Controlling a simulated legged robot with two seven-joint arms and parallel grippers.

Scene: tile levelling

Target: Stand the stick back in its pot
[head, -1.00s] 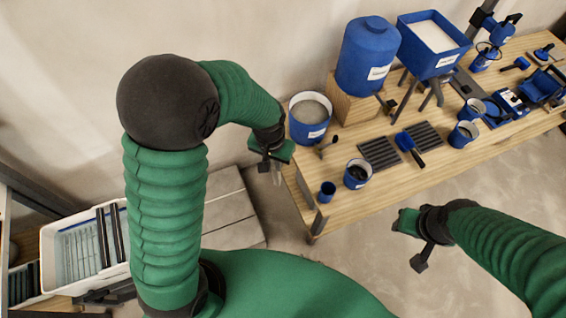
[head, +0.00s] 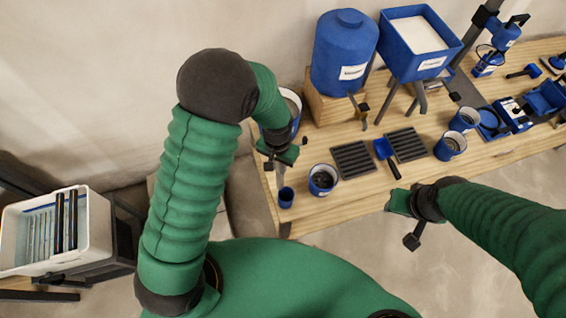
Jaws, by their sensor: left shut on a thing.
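My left gripper (head: 280,158) is at the left end of the workbench and is shut on a thin pale stick (head: 281,176). The stick points down from the jaws; its upper part is hidden by the gripper. A small dark-blue pot (head: 286,198) stands on the bench's near left corner, just under the stick's lower end. I cannot tell whether the stick's tip is above the pot, behind it or inside its mouth. My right gripper (head: 404,218) is in front of the bench's near edge, away from the pot; its jaws do not show clearly.
A blue-and-white bucket (head: 294,104) stands behind my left gripper. A cup with dark contents (head: 322,181) is right of the pot. Dark ribbed trays (head: 353,160) and a blue-handled tool (head: 386,152) lie farther right. A white crate (head: 92,222) is at far left.

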